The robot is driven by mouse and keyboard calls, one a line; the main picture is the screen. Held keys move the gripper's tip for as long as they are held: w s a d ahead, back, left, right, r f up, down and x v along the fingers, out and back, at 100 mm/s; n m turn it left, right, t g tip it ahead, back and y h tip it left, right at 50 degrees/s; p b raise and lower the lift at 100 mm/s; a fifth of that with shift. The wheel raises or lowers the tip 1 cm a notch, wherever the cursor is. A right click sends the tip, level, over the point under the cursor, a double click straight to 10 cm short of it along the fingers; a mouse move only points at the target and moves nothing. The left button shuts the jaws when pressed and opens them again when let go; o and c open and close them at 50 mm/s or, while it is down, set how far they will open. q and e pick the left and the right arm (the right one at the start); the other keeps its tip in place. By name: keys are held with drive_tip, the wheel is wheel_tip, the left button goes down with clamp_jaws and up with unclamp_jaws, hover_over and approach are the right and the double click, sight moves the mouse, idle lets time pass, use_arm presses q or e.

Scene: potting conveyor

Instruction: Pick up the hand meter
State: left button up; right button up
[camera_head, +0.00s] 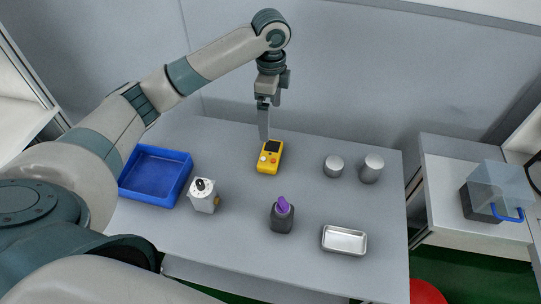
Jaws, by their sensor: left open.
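The hand meter (270,158) is yellow with a dark screen at its far end and a red and a pale button at its near end. It lies on the grey table near the far side. My left gripper (264,134) points down just above and behind the meter's far left part. It is open and holds nothing that shows. Its fingers overlap in this view, so whether a fingertip touches the meter cannot be told. My right gripper is not in view.
A blue tray (183,157) and a white device with a black knob (202,198) stand left. A dark bottle with a purple top (282,217) and a metal dish (344,249) are nearer. Two grey cylinders (334,165) (371,168) stand right. The table's middle is clear.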

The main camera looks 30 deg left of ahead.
use_arm(q)
drive_tip(key=p, duration=0.3)
hover_over(270, 153)
wheel_tip(270, 153, down, 10)
drive_tip(key=shift+w+f, duration=0.1)
drive_tip(key=shift+f, duration=0.5)
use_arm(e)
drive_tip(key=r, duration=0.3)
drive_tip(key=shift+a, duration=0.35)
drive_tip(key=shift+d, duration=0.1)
use_arm(q)
drive_tip(key=shift+f+p, duration=0.5)
drive_tip(key=shift+f, duration=0.15)
wheel_tip(270, 153, down, 3)
drive_tip(key=shift+f+p, duration=0.1)
drive_tip(key=shift+p, duration=0.5)
drive_tip(key=shift+f, duration=0.4)
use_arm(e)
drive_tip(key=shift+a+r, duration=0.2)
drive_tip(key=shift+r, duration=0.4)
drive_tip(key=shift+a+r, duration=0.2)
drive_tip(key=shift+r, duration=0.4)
